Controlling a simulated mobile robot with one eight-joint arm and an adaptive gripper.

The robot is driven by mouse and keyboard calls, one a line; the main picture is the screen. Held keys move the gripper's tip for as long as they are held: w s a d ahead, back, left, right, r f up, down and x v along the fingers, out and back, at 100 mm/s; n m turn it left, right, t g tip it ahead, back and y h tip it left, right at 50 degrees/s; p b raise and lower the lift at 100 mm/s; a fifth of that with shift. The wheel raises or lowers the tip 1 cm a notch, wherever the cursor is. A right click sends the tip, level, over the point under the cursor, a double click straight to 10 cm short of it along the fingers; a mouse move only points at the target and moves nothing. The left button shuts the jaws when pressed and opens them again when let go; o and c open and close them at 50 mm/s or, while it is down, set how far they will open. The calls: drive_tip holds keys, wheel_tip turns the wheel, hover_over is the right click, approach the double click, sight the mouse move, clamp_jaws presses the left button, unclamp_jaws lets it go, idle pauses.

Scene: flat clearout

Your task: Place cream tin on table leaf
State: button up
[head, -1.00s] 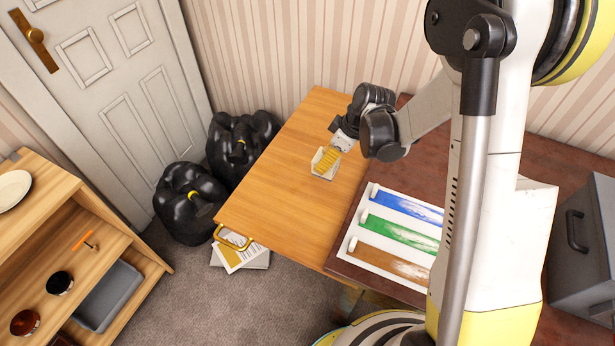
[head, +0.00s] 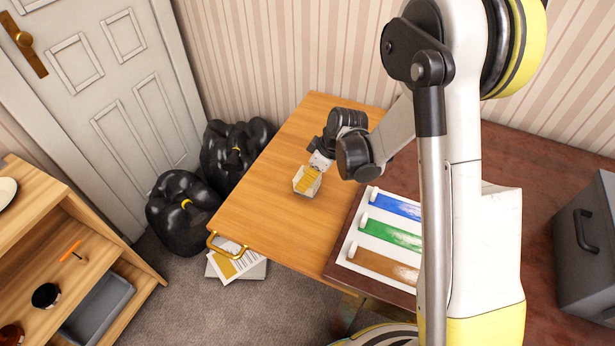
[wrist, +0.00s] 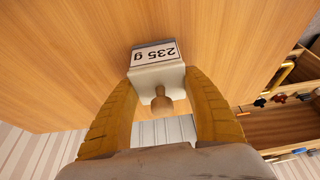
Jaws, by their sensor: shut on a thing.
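The cream tin (head: 299,187) is a small pale box over the light wooden table leaf (head: 265,205). In the wrist view the tin (wrist: 157,74) shows a "235 g" label and a knob. My gripper (head: 311,176) has its yellow fingers closed in on the tin; in the wrist view the fingers (wrist: 165,105) stand either side of the knob. The tin looks roughly level, close above or on the leaf; I cannot tell whether it touches. The fingers hide part of it in the head view.
The leaf around the tin is bare. A darker tabletop with a paint-striped board (head: 385,235) adjoins on the right. Black bags (head: 180,212) stand on the floor at left, near a wooden shelf (head: 85,245). A grey box (head: 585,245) stands far right.

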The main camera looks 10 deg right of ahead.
drive_tip(key=o, duration=1.4)
drive_tip(key=shift+c, duration=0.2)
drive_tip(key=s+d+r+m+t+h+p, duration=0.15)
drive_tip(key=s+r, duration=0.25)
drive_tip(key=r, duration=0.4)
drive_tip(key=s+d+r+m+p, duration=0.2)
drive_tip(key=s+d+r, duration=0.1)
drive_tip(key=r, duration=0.5)
drive_tip(key=s+d+r+m+t+p, duration=0.15)
drive_tip(key=s+r, duration=0.25)
drive_tip(key=r, duration=0.4)
drive_tip(key=s+d+r+m+t+h, duration=0.1)
drive_tip(key=s+r+m, duration=0.1)
drive_tip(key=s, duration=0.3)
drive_tip(key=s+d+r+m+h, duration=0.1)
drive_tip(key=s+d+r+m, duration=0.1)
drive_tip(key=s+m, duration=0.2)
drive_tip(key=shift+s+d+r+t, duration=0.25)
drive_tip(key=shift+s+r+t, duration=0.15)
drive_tip(key=shift+s, duration=0.65)
